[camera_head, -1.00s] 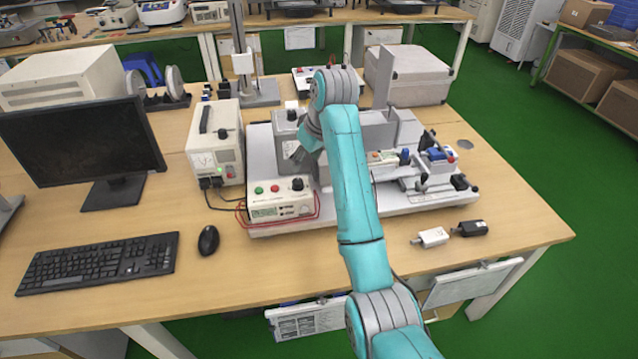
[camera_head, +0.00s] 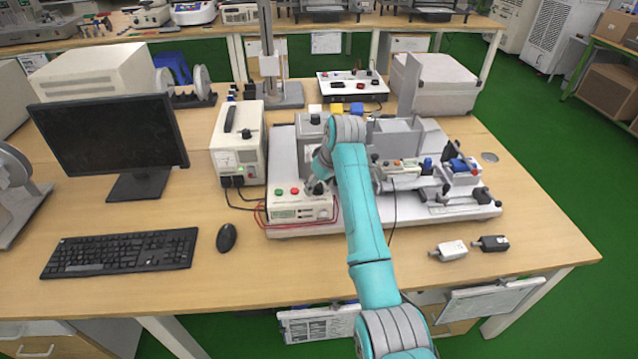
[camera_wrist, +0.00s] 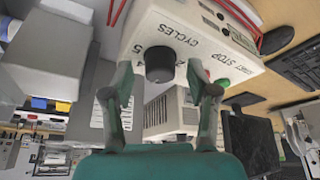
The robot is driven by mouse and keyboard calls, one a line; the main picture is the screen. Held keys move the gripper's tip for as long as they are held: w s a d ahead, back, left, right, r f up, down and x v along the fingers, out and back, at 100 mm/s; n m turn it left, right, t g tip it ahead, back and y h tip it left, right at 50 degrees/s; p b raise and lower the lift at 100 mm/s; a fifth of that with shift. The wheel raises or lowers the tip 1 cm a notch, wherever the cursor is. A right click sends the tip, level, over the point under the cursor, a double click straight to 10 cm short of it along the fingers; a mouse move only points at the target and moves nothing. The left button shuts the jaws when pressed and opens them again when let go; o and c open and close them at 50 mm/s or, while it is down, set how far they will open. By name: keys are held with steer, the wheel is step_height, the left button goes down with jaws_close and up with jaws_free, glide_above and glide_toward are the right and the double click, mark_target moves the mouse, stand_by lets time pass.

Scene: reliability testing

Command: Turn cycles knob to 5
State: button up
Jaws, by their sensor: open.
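The white control box (camera_head: 287,214) stands at the front left of the pale test rig; green and red buttons show on its top. The black cycles knob (camera_wrist: 158,65) shows in the wrist view beside the upside-down word CYCLES, with a few numerals around it. My gripper (camera_wrist: 160,76) is open, with one finger on each side of the knob in that view. I cannot tell whether the fingers reach around it or touch it. In the head view my gripper (camera_head: 320,182) is at the box's right end and mostly hides the knob. The pointer direction is unreadable.
A power supply (camera_head: 238,150) stands left of the box, with red and black wires (camera_head: 262,216) along the box's edge. The rig's fixture (camera_head: 455,180) is to the right. A mouse (camera_head: 226,237), keyboard (camera_head: 120,253) and two small connectors (camera_head: 450,250) lie near the table front.

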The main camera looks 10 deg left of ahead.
jaws_close()
steer(key=shift+m, duration=0.5)
steer(key=m+t+h, duration=0.1)
steer(key=m, duration=0.1)
steer(key=shift+s+a+m, duration=0.1)
steer(key=shift+m, duration=0.3)
steer(key=m+h, duration=0.1)
steer(key=m, duration=0.3)
steer(key=shift+a+m+t+h, duration=0.1)
steer(key=shift+m+t+h, duration=0.2)
steer(key=shift+h, duration=0.1)
steer(key=m+h, duration=0.1)
steer(key=m, duration=0.2)
steer(key=shift+a+m+h, duration=0.1)
steer(key=shift+m+h, duration=0.8)
steer(key=shift+m, duration=1.3)
